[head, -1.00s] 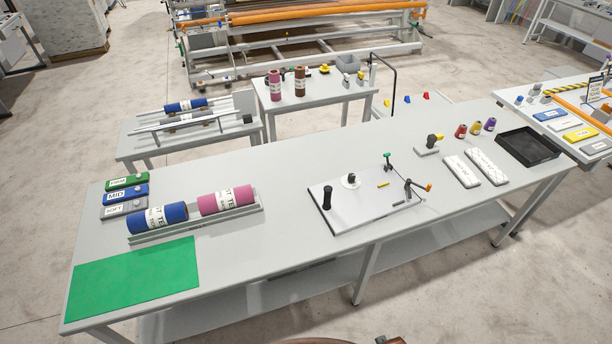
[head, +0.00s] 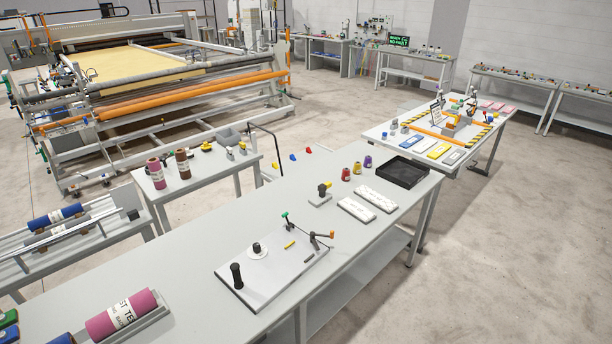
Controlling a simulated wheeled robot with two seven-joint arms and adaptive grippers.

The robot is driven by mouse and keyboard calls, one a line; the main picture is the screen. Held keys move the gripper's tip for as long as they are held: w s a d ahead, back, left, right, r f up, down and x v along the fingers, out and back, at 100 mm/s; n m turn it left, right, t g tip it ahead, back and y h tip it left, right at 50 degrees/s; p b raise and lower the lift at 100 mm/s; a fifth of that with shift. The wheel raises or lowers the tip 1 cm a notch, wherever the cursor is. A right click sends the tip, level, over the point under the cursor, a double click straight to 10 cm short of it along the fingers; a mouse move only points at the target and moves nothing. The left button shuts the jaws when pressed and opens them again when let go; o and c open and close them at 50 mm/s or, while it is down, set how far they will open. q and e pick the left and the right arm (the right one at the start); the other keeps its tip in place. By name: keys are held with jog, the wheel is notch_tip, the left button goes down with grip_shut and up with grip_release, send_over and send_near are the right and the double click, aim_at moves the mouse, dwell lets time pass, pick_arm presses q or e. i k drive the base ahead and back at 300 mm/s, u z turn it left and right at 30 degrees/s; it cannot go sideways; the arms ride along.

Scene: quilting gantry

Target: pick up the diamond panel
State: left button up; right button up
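Two small white quilted panels lie side by side on the long grey table, toward its far right end. One is the nearer left panel (head: 356,209). The other is the farther right panel (head: 377,199), which looks slightly longer. Their stitch patterns are too small to tell which one is the diamond panel. Both lie flat and nothing covers them. Neither of my grippers is in view.
A black tray (head: 402,172) sits right behind the panels. Thread cones (head: 357,168) stand behind them, and a small grey block with a yellow knob (head: 321,195) to their left. The table's front edge runs close by.

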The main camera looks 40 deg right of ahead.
aim_at(384, 204)
jog(key=z, duration=2.3)
jog(key=k, duration=1.15)
jog(key=z, duration=0.8)
jog(key=i, duration=1.9)
jog(key=u, duration=0.35)
jog(key=i, duration=1.5)
jog(key=u, duration=1.55)
jog(key=i, duration=0.95)
jog(key=u, duration=1.1)
jog(key=i, duration=0.2)
jog(key=u, duration=0.1)
